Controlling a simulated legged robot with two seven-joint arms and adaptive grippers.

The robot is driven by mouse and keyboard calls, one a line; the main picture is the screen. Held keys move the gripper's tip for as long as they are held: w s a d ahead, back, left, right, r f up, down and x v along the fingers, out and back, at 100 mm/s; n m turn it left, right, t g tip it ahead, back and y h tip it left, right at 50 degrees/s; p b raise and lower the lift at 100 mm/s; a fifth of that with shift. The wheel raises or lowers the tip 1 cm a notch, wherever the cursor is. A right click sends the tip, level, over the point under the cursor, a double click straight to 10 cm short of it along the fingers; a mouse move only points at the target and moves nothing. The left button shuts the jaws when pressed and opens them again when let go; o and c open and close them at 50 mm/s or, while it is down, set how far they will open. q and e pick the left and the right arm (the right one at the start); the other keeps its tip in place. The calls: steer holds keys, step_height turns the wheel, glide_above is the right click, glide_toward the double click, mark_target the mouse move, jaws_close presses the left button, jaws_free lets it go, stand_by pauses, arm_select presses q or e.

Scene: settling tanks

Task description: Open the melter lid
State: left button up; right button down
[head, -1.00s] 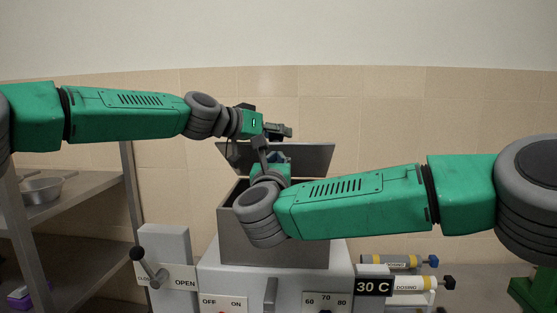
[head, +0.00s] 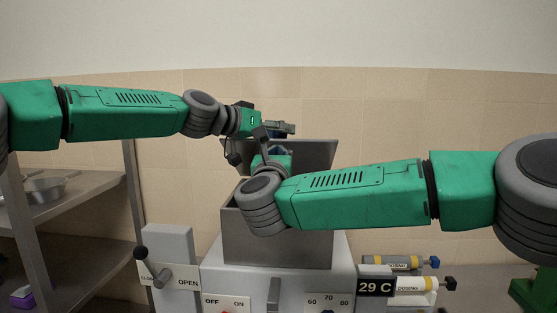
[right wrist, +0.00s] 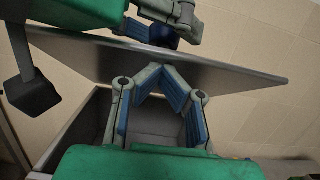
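The melter (head: 318,245) is a grey box on a pale base. Its lid (head: 318,155) stands raised and tilted over the opening, and its large plate shows in the right wrist view (right wrist: 225,77). My right gripper (right wrist: 158,68) is below the lid, in front of it; its bent fingertips come together close to the plate, with nothing seen between them. My left gripper (head: 285,129) is at the lid's top edge. In the right wrist view its blue-padded finger is beside a dark blue knob (right wrist: 164,37) on the lid's far side; its grip is unclear.
A lever panel (head: 178,240) marked OPEN stands left of the melter. The front has an OFF/ON switch plate and a 60-70-80 dial. A 29 C display (head: 375,287) and dosing cylinders (head: 402,262) are at the right. A metal shelf (head: 85,190) is at the left.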

arm_select(q)
steer(key=shift+f, duration=0.35)
